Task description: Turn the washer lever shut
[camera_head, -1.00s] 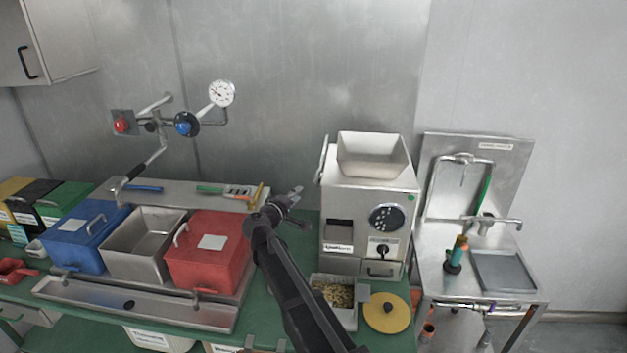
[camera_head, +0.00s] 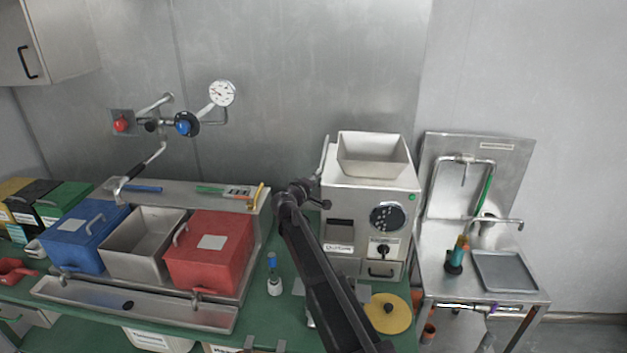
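The steel washer stand (camera_head: 440,270) is at the right, with a pipe frame and tap above its basin. A horizontal tap arm (camera_head: 505,222) crosses the stand. A purple-ended part (camera_head: 505,309) sits on the pipe along its front edge. I cannot tell for sure which of these is the washer lever, or how far it is turned. My gripper (camera_head: 318,198) is at the upper end of my dark arm, left of the grinder and well apart from the washer. Its fingers are small and partly hidden, and I see nothing held in it.
The bean grinder (camera_head: 345,208) stands between my gripper and the washer. A yellow disc (camera_head: 388,314) lies before it. Red (camera_head: 210,262) and blue (camera_head: 88,247) bins stand left. A blue-topped tool (camera_head: 272,268) stands on the green bench.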

